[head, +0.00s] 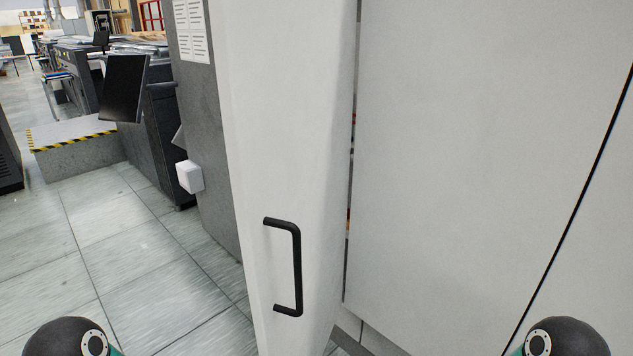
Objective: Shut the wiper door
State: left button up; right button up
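A tall white door panel (285,130) stands in the middle of the head view, at an angle to the flat white panel on its right. I take it to be the wiper door. A black bar handle (297,268) is fixed upright on its lower part. A narrow dark gap with small reddish spots runs between the door and the panel to its right. The door's lower end runs out of the picture. Only dark rounded parts of my arms show at the bottom left and bottom right corners. Neither gripper is in view.
A flat white panel (480,150) fills the right side, with a black seam. At left are a grey cabinet side, a small white box (189,176), a black monitor (123,88) and a step with yellow-black edging (75,135). The tiled floor (130,260) at left is clear.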

aim_at(285, 69)
jog(key=z, duration=1.5)
jog(key=i, duration=0.1)
jog(key=u, duration=2.45)
jog(key=k, duration=1.25)
jog(key=z, duration=1.15)
jog(key=i, duration=1.05)
jog(key=u, duration=0.05)
